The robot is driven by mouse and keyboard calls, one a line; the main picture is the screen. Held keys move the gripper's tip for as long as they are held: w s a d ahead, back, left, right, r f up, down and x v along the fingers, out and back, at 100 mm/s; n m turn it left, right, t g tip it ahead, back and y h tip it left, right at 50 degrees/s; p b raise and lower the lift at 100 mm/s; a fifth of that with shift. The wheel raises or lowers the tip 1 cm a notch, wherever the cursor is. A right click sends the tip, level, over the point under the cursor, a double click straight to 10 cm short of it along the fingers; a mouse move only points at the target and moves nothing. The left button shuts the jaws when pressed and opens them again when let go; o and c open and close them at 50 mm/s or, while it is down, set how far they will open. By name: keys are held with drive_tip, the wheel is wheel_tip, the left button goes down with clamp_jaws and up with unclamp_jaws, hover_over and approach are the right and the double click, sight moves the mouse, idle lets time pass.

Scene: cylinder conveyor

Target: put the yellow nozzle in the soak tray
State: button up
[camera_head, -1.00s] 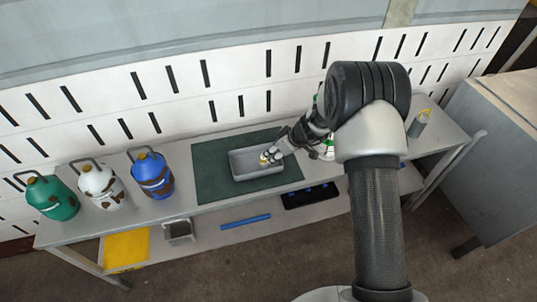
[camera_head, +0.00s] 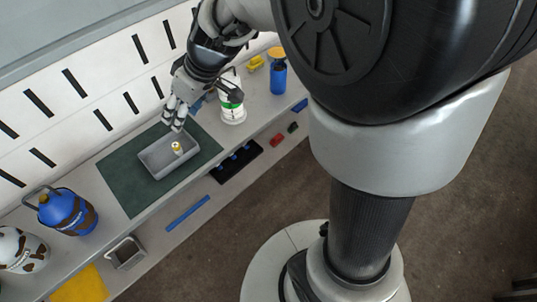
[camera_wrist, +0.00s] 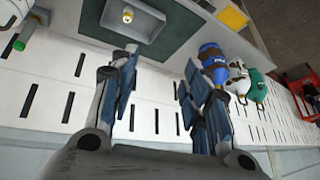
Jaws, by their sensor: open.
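The yellow nozzle (camera_head: 177,147) stands inside the grey soak tray (camera_head: 152,171), toward its right part in the head view. The nozzle (camera_wrist: 127,17) and the tray (camera_wrist: 107,22) also show at the top of the wrist view. The tray lies on a dark green mat (camera_head: 122,190) on the bench. My gripper (camera_head: 174,126) is open and empty, above and behind the tray, apart from the nozzle. In the wrist view its two fingers (camera_wrist: 158,80) are spread with nothing between them.
A white container with a green label (camera_head: 232,108) stands right of the tray, near my gripper. A blue bottle (camera_head: 278,78) is farther right. Blue (camera_head: 70,212) and white (camera_head: 22,250) jugs stand left. A lower shelf holds a blue bar (camera_head: 188,212) and a grey bin (camera_head: 125,253).

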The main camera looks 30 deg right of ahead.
drive_tip(key=s+d+r+m+h, duration=0.1)
drive_tip(key=s+d+m, duration=0.1)
drive_tip(key=s, duration=0.6)
drive_tip(key=s+d+r+m+h, duration=0.2)
drive_tip(key=s+d, duration=0.2)
drive_tip(key=s, duration=0.3)
drive_tip(key=s+d+r+m+h, duration=0.1)
drive_tip(key=s+d+r+m, duration=0.1)
drive_tip(key=s, duration=0.6)
drive_tip(key=shift+s+d+r+m+t+h, duration=0.3)
drive_tip(key=shift+s+d+m+t, duration=0.1)
drive_tip(key=shift+d, duration=0.4)
